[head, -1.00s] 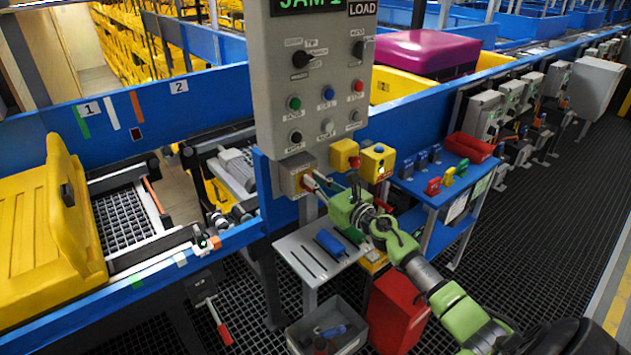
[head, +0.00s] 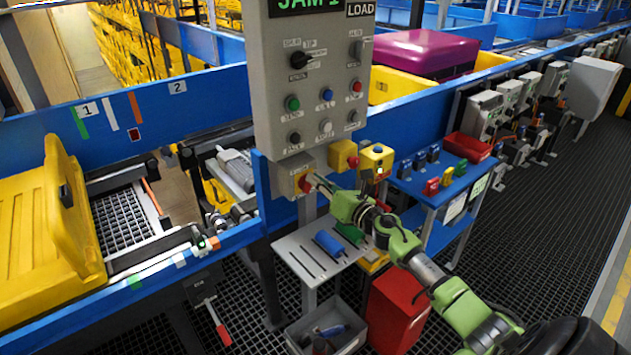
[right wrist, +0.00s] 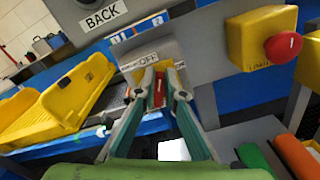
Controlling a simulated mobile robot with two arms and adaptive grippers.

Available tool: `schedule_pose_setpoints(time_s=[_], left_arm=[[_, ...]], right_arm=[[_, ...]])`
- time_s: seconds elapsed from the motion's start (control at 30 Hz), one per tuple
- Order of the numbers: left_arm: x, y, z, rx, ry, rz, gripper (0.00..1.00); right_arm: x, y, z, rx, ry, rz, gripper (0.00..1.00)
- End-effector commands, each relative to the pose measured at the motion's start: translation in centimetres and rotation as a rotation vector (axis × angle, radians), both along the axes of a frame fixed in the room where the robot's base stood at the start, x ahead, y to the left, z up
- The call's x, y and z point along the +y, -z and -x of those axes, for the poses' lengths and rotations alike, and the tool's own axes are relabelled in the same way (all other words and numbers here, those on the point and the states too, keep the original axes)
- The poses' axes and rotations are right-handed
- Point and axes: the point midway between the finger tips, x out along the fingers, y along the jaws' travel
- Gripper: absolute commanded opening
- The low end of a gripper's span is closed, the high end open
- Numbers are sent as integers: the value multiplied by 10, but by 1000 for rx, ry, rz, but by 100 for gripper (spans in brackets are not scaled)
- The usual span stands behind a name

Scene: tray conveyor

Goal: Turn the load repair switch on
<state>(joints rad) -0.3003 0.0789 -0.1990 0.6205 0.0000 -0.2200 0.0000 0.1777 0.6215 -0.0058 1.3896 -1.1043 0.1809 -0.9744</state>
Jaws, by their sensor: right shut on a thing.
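The load repair switch is a small grey-and-yellow box (head: 291,170) under the control panel in the head view. Its red handle (right wrist: 159,88) shows in the right wrist view, below an "OFF" label (right wrist: 148,58). My right gripper (head: 314,181) reaches the box from the right. In the right wrist view its two fingers (right wrist: 159,84) are shut on the red handle, one on each side. The fingers hide part of the handle and of the label. My left gripper is in neither view.
The control panel (head: 309,95) hangs right above. A yellow box with a red button (right wrist: 262,40) stands close right of the switch. A grey shelf with a blue item (head: 328,243) and a red bin (head: 397,309) are below. A yellow tray (head: 35,230) is on the left conveyor.

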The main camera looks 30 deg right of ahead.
Motion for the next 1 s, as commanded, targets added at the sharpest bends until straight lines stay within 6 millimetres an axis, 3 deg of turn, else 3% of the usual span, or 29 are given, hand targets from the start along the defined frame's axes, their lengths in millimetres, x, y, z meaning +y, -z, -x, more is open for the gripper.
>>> schedule_pose_setpoints(time_s=[1.0], left_arm=[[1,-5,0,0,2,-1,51]], right_arm=[[-15,18,-1,73,2,-925,0]])
